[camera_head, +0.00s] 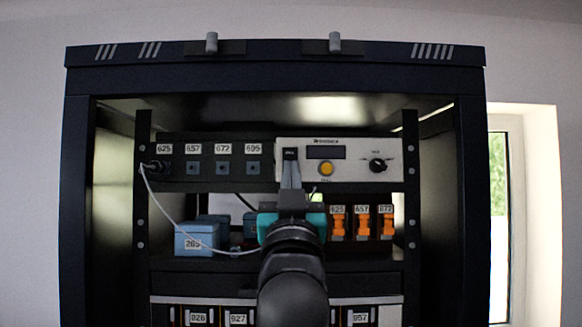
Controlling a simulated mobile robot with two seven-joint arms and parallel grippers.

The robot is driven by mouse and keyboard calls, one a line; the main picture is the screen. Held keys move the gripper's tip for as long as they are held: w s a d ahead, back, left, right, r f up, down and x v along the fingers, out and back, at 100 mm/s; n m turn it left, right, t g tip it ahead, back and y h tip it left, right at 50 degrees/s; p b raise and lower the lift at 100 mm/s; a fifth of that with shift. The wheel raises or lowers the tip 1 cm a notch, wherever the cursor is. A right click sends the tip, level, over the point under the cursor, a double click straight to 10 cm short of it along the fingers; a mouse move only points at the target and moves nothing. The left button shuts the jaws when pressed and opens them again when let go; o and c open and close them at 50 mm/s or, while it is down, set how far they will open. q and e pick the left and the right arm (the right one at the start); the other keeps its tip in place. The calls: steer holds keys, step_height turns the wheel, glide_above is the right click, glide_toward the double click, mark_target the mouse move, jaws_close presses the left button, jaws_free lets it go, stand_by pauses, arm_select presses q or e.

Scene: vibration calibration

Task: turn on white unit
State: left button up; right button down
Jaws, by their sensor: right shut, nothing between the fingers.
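The white unit (350,170) sits at the right of the rack's upper shelf. Its front has a small dark display (326,152), a yellow round button (326,168) and a black knob (377,165) on the right. My right gripper (290,156) is shut and empty, its fingertips in front of the left part of the white unit's face, left of the display. I cannot tell whether the fingertips touch the unit. The gripper hides part of the panel behind it. My left gripper is not in view.
A dark cabinet (76,200) frames the rack. Left of the unit is a black socket panel (238,180) with a plugged cable (170,208). Below are a blue box (200,238) and several orange modules (362,223). A window (497,180) stands at right.

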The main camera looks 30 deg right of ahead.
steer(key=shift+w+d+f, duration=0.1)
steer(key=shift+w+d, duration=0.1)
steer(key=shift+w, duration=0.05)
steer(key=shift+w+d+t+b, duration=0.15)
steer(key=shift+w+t+b, duration=0.15)
steer(key=shift+b, duration=0.45)
steer(key=shift+f, duration=0.1)
